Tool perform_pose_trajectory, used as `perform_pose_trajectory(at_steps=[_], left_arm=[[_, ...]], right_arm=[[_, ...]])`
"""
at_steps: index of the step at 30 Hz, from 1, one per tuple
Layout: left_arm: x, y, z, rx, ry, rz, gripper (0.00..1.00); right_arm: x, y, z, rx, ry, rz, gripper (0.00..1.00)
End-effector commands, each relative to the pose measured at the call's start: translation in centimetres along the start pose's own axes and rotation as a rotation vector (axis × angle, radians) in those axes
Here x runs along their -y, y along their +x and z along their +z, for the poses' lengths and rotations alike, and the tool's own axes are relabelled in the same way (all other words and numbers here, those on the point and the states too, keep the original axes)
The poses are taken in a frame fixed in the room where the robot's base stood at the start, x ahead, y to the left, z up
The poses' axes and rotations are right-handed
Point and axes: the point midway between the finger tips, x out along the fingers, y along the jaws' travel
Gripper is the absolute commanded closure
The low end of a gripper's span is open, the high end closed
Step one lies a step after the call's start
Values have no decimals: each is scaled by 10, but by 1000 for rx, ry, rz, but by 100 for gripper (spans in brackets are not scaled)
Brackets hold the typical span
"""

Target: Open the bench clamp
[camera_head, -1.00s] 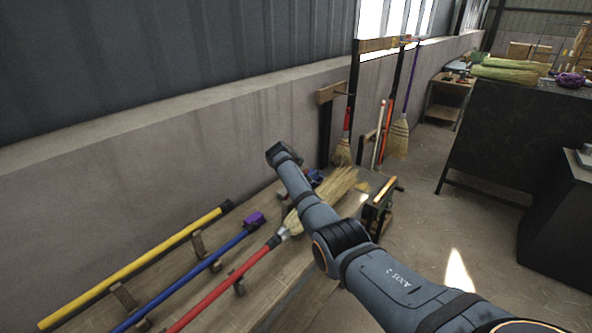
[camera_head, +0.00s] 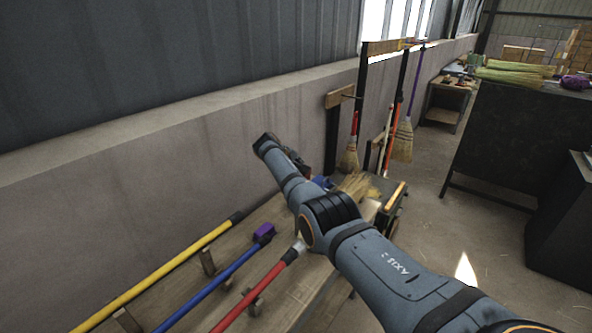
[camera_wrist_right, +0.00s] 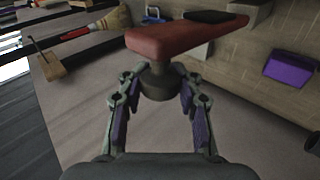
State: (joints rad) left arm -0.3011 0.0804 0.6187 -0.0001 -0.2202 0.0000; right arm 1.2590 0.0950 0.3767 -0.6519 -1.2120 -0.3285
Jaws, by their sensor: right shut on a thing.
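In the right wrist view a flat dull-red bar (camera_wrist_right: 185,37) sits on a dark round stub (camera_wrist_right: 157,82); it looks like the bench clamp's handle, though the clamp body cannot be made out. My right gripper (camera_wrist_right: 158,90) has its two fingers, with purple pads, on either side of that stub and is shut on it. In the head view my right arm reaches across the bench and hides its own gripper and the clamp area. My left gripper is in neither view.
A blue pole (camera_head: 213,289) and a yellow pole (camera_head: 160,270) lie beside the red one on wooden rests. Brooms (camera_head: 404,137) hang at the wall behind. Open floor lies to the right.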

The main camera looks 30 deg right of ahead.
Motion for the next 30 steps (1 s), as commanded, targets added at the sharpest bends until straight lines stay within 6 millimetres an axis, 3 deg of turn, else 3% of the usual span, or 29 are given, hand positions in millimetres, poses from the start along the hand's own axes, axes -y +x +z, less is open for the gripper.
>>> perform_pose_trajectory(at_steps=[5, 6, 11, 23, 30], left_arm=[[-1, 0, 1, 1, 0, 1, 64], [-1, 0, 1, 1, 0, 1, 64], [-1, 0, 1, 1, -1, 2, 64], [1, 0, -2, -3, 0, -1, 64], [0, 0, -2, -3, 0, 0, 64]], right_arm=[[-2, -2, -2, -6, 1, 2, 100], [-2, -2, -2, -6, 1, 2, 64], [-1, -2, -1, -4, 1, 2, 42], [0, -3, -1, -1, 1, 1, 42], [1, -32, -1, -5, 2, 2, 42]])
